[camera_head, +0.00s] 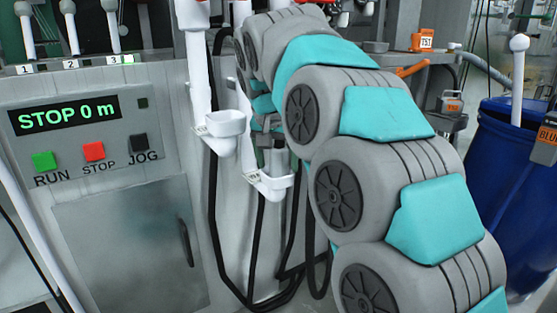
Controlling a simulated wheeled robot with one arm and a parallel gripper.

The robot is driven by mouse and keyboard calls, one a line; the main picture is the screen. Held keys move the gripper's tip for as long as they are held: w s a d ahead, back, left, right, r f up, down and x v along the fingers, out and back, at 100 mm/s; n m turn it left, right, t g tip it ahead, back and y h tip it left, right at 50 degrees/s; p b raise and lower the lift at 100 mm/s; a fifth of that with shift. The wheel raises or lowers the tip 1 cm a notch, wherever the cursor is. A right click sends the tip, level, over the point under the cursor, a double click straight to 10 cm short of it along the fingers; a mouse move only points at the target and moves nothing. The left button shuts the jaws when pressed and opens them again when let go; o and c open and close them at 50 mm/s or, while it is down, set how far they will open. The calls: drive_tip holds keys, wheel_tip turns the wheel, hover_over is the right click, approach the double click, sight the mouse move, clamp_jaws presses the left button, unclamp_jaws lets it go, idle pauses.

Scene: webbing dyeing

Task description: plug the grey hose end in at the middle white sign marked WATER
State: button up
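My jointed grey and teal arm fills the middle and right of the view and bends away toward the machine. The part I take to be my gripper (271,158) is a small dark grey shape, mostly hidden behind my arm links, just above a white cup-shaped holder (270,184). I cannot tell whether its fingers are open or shut, or whether they hold anything. A second white holder (225,124) sits higher and to the left. Small white tags show beside both holders, but their lettering is too small to read. I cannot make out the grey hose end or a sign reading WATER.
A grey control cabinet (130,235) with a green STOP 0 m display (66,114) stands at left. Black hoses (255,270) hang below the holders. A blue drum (505,165) stands at right. Orange-tagged items (424,41) sit behind my arm.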

drive_tip(key=shift+s+a, duration=0.15)
drive_tip(key=shift+a, duration=0.2)
drive_tip(key=v, duration=0.6)
drive_tip(key=shift+r, duration=0.15)
drive_tip(key=s+d+f+n+g, duration=0.2)
drive_tip(key=s+d+f+g, duration=0.1)
drive_tip(key=s+d+f, duration=0.95)
drive_tip(key=s+d+f+g, duration=0.1)
drive_tip(key=s+d+f, duration=0.1)
drive_tip(key=s+f, duration=0.3)
drive_tip(key=s+d+f+g, duration=0.1)
drive_tip(key=s+f, duration=0.4)
drive_tip(key=s, duration=0.6)
drive_tip(key=s+d+f+g, duration=0.1)
drive_tip(key=s+d+f, duration=0.2)
drive_tip(key=s, duration=0.6)
wheel_tip(320, 180, down, 3)
drive_tip(key=shift+r+y, duration=0.1)
drive_tip(key=shift+y, duration=0.3)
